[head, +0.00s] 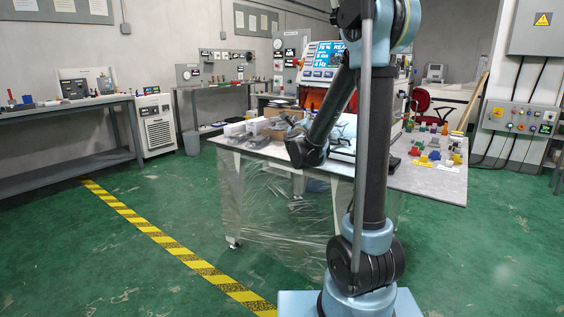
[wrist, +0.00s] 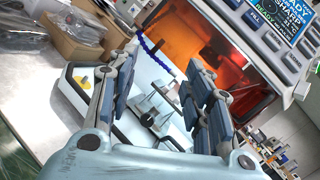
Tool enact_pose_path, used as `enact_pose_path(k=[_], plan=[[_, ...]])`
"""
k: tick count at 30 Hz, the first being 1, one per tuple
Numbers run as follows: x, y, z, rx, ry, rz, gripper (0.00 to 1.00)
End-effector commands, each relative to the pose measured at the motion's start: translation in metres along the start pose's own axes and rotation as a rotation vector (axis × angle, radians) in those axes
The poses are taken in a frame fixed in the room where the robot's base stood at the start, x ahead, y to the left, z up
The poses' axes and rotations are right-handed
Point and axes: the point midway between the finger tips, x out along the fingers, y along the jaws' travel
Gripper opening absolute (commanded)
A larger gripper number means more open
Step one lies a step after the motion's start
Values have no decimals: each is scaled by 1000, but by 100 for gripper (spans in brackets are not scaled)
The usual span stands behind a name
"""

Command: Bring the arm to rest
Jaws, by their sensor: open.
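My gripper (wrist: 164,64) is open in the wrist view, with its two padded fingers apart and nothing between them. It faces a machine with an orange window (wrist: 235,70). Beyond the fingers, a small metal vise-like fixture (wrist: 152,112) sits on a white surface. In the head view my arm bends down over the table (head: 440,185), and the fingers cannot be made out clearly there.
A cardboard box (wrist: 75,45) with bagged parts stands left of the fingers, and a yellow piece (wrist: 83,83) lies nearby. A blue hose (wrist: 153,48) hangs ahead. Several coloured parts (head: 433,155) lie on the table's right. The green floor (head: 130,260) at left is clear.

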Motion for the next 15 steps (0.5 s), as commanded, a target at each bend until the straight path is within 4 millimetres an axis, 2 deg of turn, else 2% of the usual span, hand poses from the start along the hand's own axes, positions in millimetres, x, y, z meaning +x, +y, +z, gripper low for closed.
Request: enact_pose_path(k=[3, 7, 11, 15], plan=[[-15, -2, 18, -183, -63, 100, 46], [-36, 3, 31, -391, -131, 213, 46], [-62, 10, 34, -600, -196, 327, 46], [-95, 18, 27, -824, -263, 451, 46]])
